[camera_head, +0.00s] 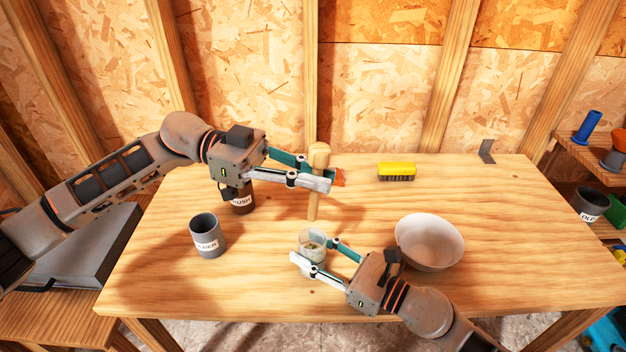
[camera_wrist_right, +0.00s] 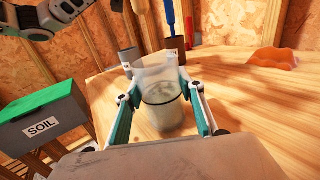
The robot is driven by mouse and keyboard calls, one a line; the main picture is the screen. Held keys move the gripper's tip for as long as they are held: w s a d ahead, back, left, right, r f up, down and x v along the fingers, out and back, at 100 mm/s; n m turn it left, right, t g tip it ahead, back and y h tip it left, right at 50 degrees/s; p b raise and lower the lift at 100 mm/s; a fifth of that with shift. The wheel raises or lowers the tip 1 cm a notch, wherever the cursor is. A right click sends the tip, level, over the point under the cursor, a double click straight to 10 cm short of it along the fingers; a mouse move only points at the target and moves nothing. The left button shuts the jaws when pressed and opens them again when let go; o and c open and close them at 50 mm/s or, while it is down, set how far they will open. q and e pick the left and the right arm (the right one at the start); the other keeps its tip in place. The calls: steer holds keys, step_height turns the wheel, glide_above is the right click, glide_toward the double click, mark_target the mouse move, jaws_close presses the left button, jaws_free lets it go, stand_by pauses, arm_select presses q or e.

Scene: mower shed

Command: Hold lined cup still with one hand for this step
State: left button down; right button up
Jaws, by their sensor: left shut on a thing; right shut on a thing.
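The lined cup (camera_head: 312,253) is a clear cup with a dark line around it and pale material inside. It stands on the table near its front edge. It also shows in the right wrist view (camera_wrist_right: 160,100). My right gripper (camera_head: 314,248) is shut on it, with one finger on each side. My left gripper (camera_head: 322,172) is higher and farther back, shut on an upright wooden tool (camera_head: 318,155) with a rounded head. The tool's shaft reaches down behind the cup; I cannot tell whether its lower end touches the table.
A white bowl (camera_head: 428,248) stands right of the cup. A grey labelled cup (camera_head: 206,232) and a brown labelled holder (camera_head: 243,205) stand left. A yellow brush (camera_head: 396,169) lies at the back. An orange item (camera_head: 340,178) shows by my left fingertips. The right tabletop is clear.

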mark_target(315, 234)
arm_select(q)
steer(key=shift+f, duration=7)
steer(key=shift+s+d, duration=0.1)
steer(key=shift+s, duration=0.1)
